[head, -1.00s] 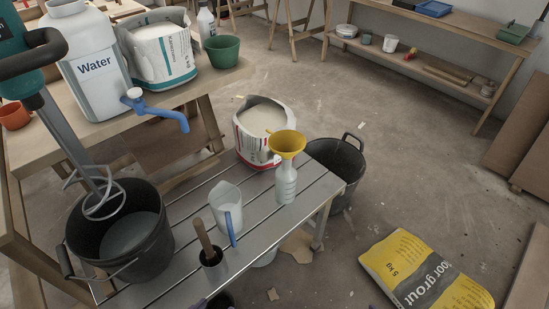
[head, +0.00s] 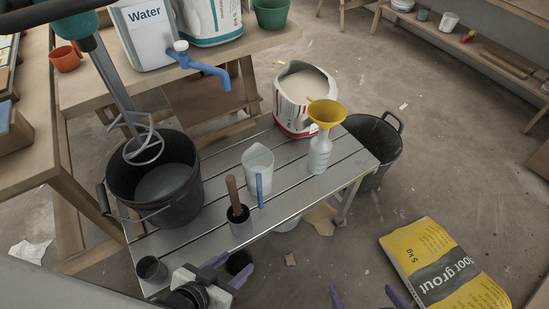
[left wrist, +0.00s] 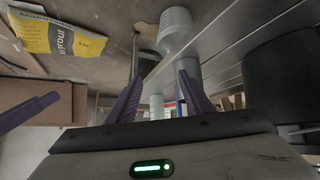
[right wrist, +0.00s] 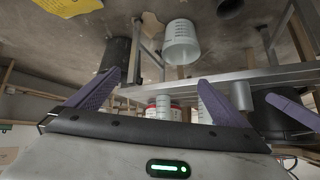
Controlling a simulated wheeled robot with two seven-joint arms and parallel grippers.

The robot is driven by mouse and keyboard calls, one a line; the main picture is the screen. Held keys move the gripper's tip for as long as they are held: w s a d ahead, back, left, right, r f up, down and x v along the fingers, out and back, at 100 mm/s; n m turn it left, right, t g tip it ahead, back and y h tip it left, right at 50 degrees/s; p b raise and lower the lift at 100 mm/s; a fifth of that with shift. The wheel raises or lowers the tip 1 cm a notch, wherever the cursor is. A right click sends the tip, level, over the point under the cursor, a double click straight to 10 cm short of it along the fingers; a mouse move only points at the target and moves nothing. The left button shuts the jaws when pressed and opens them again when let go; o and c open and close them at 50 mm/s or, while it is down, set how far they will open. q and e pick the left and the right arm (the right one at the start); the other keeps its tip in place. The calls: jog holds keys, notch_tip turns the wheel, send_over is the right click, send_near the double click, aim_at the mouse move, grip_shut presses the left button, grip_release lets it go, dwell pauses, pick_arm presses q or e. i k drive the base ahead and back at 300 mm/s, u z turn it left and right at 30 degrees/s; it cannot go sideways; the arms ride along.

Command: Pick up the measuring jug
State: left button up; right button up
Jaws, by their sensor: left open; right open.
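The measuring jug (head: 257,160) is pale and translucent with a blue handle (head: 260,190). It stands upright on the slatted metal bench in the head view. My left gripper (head: 230,269) is open and empty at the bench's front edge, nearer to me than the jug and apart from it. Its open fingers also show in the left wrist view (left wrist: 160,100). My right gripper (head: 367,297) is open and empty at the bottom edge of the head view, right of the bench. I cannot clearly make out the jug in the wrist views.
A dark pot with a wooden-handled tool (head: 240,225) stands just in front of the jug. A black mixing bucket (head: 190,200) is left, and a bottle with a yellow funnel (head: 320,155) is right.

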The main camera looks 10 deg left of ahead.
aim_at(258, 164)
jog(key=u, duration=2)
jog(key=k, duration=0.95)
jog(key=z, duration=1.65)
jog(key=i, duration=1)
jog(key=u, duration=0.1)
